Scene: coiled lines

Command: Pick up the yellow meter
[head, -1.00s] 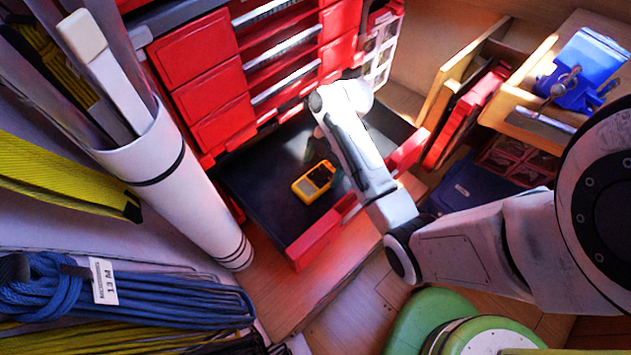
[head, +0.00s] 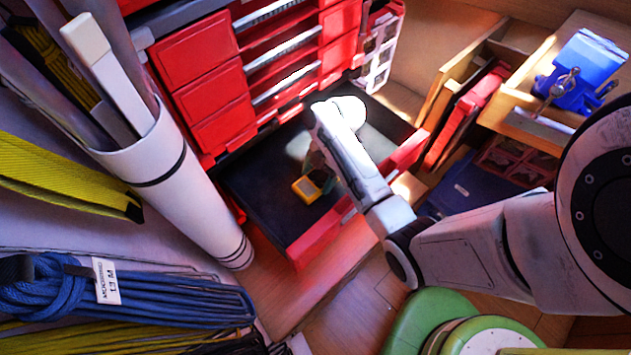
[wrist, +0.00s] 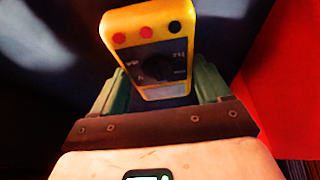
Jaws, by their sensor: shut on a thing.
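The yellow meter (head: 306,188) is in the open black-lined drawer (head: 262,207) of the red cabinet, partly hidden by my arm in the head view. In the wrist view the meter (wrist: 150,45) shows its dial, small display and red and black sockets. My gripper (wrist: 160,88) has its two green fingers on either side of the meter's lower part, shut on it. In the head view my gripper (head: 322,178) is mostly hidden behind my arm at the meter. I cannot tell whether the meter still touches the drawer floor.
The drawer's red front (head: 325,238) and the red cabinet (head: 205,85) bound the space. A white tube (head: 180,185) stands at the left, above a coil of blue rope (head: 150,300). A blue vise (head: 580,70) is on the wooden bench at the right.

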